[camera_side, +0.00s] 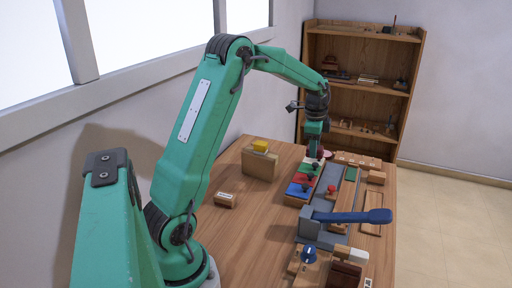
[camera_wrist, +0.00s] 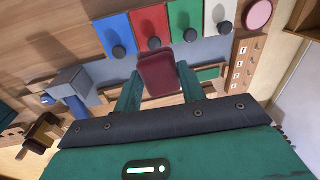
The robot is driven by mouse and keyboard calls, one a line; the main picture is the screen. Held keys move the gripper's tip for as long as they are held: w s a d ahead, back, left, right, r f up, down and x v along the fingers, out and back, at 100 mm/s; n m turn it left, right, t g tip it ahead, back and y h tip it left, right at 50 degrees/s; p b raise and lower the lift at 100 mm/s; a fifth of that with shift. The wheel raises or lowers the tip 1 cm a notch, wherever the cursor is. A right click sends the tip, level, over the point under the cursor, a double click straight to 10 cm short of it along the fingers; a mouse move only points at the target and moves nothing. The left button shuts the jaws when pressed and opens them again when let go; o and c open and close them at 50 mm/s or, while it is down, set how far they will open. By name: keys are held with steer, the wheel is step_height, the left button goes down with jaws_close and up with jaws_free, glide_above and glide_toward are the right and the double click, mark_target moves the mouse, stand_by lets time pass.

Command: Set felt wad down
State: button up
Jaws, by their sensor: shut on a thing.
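My gripper (camera_wrist: 159,80) is shut on a dark red block, which I take to be the felt wad (camera_wrist: 161,68). In the wrist view it sits between the two green fingers, close to the near ends of the blue key (camera_wrist: 114,30) and red key (camera_wrist: 152,22). I cannot tell whether it touches anything below. In the side view my gripper (camera_side: 315,150) is low over the far part of the bench, beyond the coloured keys. The wad cannot be made out clearly there.
A green key (camera_wrist: 186,15) and a white key (camera_wrist: 219,12) continue the row, with a pink disc (camera_wrist: 258,14) beyond. A blue lever (camera_side: 350,215) stands in front of the keys. A yellow-topped wooden block (camera_side: 260,165) and a small labelled block (camera_side: 226,200) stand left. Bare bench lies between.

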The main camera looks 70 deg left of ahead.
steer(key=s+d, duration=0.9)
steer(key=d, duration=0.1)
steer(key=shift+s+r, duration=0.15)
steer(key=shift+s, duration=0.15)
steer(key=shift+m, duration=0.3)
steer(key=s+d+f, duration=0.1)
steer(key=s+d, duration=0.1)
steer(key=s, duration=0.2)
steer(key=s+d+f, duration=0.1)
steer(key=s+d, duration=0.2)
steer(key=s, duration=0.1)
steer(key=s+d+f, duration=0.1)
steer(key=s+d, duration=0.1)
steer(key=s, duration=0.2)
steer(key=shift+s+d, duration=0.1)
steer(key=shift+d, duration=0.1)
steer(key=a+f, duration=0.2)
steer(key=a, duration=0.2)
steer(key=a+f, duration=0.2)
steer(key=a, duration=0.1)
steer(key=a+f, duration=0.3)
steer(key=a, duration=0.1)
steer(key=shift+s+a, duration=0.25)
steer(key=shift+a, duration=0.1)
steer(key=shift+f, duration=0.1)
steer(key=shift+f, duration=1.95)
